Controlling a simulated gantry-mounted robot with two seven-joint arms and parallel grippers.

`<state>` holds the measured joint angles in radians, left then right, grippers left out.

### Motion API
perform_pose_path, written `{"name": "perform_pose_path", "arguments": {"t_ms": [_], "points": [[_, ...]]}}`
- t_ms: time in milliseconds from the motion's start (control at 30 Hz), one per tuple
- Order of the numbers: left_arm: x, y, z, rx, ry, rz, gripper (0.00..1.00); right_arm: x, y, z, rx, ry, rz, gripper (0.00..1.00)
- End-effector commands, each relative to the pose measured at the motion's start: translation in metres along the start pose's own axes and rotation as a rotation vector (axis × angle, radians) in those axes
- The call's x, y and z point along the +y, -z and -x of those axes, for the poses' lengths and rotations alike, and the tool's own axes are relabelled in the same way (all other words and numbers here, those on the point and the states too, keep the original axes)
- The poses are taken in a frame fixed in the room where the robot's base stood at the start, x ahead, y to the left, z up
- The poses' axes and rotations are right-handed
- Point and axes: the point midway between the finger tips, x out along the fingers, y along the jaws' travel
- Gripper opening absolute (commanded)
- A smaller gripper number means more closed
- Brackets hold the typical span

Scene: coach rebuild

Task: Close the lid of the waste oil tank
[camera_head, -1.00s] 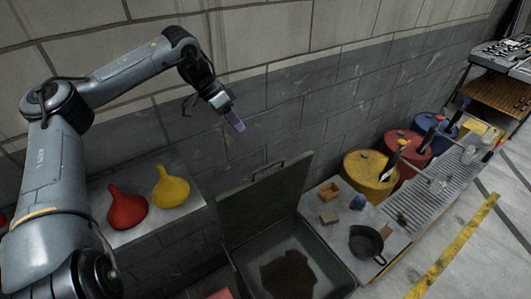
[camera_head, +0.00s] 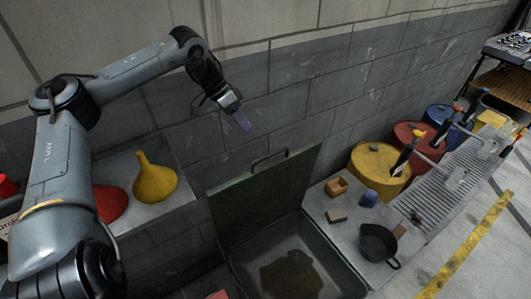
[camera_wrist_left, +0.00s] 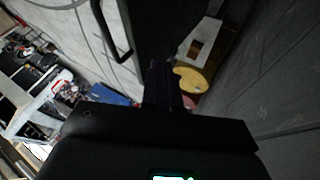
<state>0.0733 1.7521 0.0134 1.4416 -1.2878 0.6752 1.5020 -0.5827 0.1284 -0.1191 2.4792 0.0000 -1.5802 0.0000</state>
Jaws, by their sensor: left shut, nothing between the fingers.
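The waste oil tank (camera_head: 236,278) is an open grey bin at the bottom middle of the head view, with a dark brown patch of oil inside. Its dark lid (camera_head: 240,203) stands upright at the wall side, with a handle (camera_head: 270,158) on its top edge. In the left wrist view the dark lid and its handle (camera_wrist_left: 113,35) show at the top. My left gripper (camera_head: 243,121) is shut and empty, above the lid's top edge and apart from it. In the left wrist view my left gripper (camera_wrist_left: 162,88) points down the middle. My right gripper is not in view.
A yellow funnel (camera_head: 155,183) and a red funnel (camera_head: 108,203) stand on a ledge left of the tank. Right of it, a bench (camera_head: 345,235) holds a black pan (camera_head: 377,242) and small blocks. A yellow drum (camera_head: 378,166) and other drums stand behind. The wall is close behind the lid.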

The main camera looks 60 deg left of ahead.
Motion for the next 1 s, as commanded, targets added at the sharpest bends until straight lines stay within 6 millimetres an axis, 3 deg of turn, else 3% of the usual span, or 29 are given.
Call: {"name": "perform_pose_path", "arguments": {"t_ms": [300, 500, 800, 1000], "points": [[0.0, -0.002, -0.053, -0.006, -0.001, 0.002, 0.0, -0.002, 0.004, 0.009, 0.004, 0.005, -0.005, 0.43], [0.0, -0.002, -0.078, -0.004, 0.001, 0.002, 0.0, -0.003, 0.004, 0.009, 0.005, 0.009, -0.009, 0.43], [0.027, -0.001, -0.097, 0.0, -0.003, 0.0, 0.0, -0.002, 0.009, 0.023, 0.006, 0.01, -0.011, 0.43], [0.034, -0.002, -0.102, 0.0, -0.001, 0.002, 0.0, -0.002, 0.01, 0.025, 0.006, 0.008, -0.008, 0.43]]}}
